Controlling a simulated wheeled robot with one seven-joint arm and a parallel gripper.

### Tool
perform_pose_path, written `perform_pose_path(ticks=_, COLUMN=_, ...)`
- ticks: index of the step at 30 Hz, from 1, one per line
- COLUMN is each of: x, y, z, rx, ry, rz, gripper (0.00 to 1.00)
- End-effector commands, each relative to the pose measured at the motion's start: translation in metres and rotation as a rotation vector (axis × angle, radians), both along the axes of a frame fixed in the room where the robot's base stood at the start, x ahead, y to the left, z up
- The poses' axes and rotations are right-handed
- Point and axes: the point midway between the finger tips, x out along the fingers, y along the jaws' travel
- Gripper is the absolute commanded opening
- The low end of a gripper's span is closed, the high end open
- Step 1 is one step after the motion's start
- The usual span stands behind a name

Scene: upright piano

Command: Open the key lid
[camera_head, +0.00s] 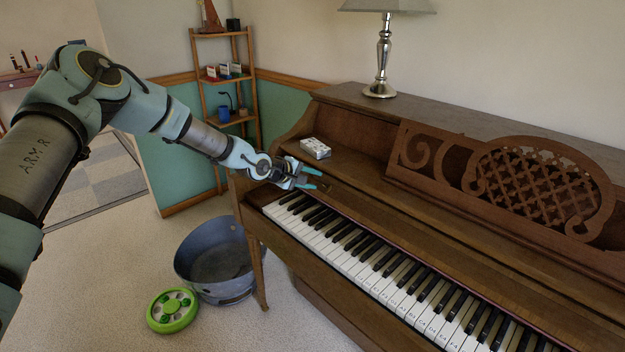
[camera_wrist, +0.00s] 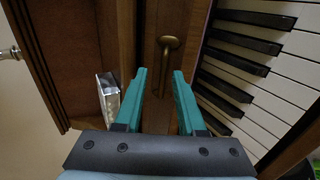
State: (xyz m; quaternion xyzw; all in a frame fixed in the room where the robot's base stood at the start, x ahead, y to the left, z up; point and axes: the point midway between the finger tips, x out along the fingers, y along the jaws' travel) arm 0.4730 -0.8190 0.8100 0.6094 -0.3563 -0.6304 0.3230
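The wooden key lid (camera_head: 395,222) of the upright piano lies as a brown board behind the keys. The black and white keys (camera_head: 375,268) are exposed in front of it; they also show in the wrist view (camera_wrist: 265,70). My gripper (camera_head: 316,179) is above the left end of the lid. Its two teal fingers are apart with nothing between them. In the wrist view my gripper (camera_wrist: 159,72) points toward a brass knob (camera_wrist: 168,42) on the wood, which lies just beyond the fingertips. I cannot tell the exact height of the fingers above the wood.
A small white box (camera_head: 315,148) sits on the piano shelf, close beside one finger in the wrist view (camera_wrist: 108,97). A lamp (camera_head: 382,60) stands on the piano top. A carved music stand (camera_head: 480,182) rises behind the lid. A metal tub (camera_head: 190,262) and green disc (camera_head: 172,311) are on the carpet.

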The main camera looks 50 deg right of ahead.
Motion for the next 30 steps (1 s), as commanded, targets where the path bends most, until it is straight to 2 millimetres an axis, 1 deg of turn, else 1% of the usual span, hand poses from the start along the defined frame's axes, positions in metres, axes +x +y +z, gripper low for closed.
perform_pose_path(ticks=5, x=0.003, y=0.023, z=0.012, rx=0.001, ry=-0.001, rz=0.002, gripper=0.39)
perform_pose_path(ticks=9, x=0.004, y=0.047, z=0.028, rx=0.000, ry=-0.002, rz=0.003, gripper=0.39)
perform_pose_path(ticks=15, x=0.006, y=0.075, z=0.047, rx=-0.002, ry=-0.002, rz=0.003, gripper=0.39)
perform_pose_path(ticks=18, x=0.006, y=0.083, z=0.053, rx=-0.002, ry=-0.002, rz=0.003, gripper=0.39)
perform_pose_path(ticks=21, x=0.006, y=0.087, z=0.056, rx=-0.002, ry=-0.001, rz=0.002, gripper=0.39)
perform_pose_path(ticks=30, x=0.006, y=0.088, z=0.057, rx=-0.002, ry=0.000, rz=0.001, gripper=0.39)
